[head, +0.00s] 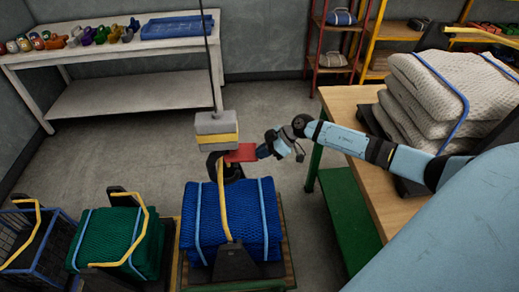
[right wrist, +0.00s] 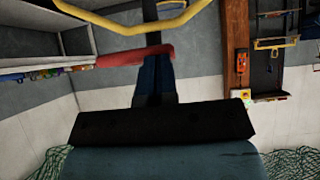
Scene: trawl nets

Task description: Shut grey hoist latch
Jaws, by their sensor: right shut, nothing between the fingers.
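The hoist block (head: 216,130), grey with a yellow band, hangs on a pole above the blue net bundle. A dark hook (head: 213,166) is below it, and a yellow strap (head: 221,190) runs from there to the bundle. A flat red latch piece (head: 240,153) sticks out to the right at the hook. My right gripper (head: 262,151) is shut and empty at the right end of the red piece. In the right wrist view its fingers (right wrist: 154,66) point at the red bar (right wrist: 122,57) and seem to meet it; contact is unclear. My left gripper is not seen.
The blue net bundle (head: 205,225) sits below the hoist, with a green bundle (head: 115,240) and a wire crate (head: 48,245) to its left. A wooden table (head: 348,101) with stacked pale nets (head: 430,85) stands right. The floor behind is clear.

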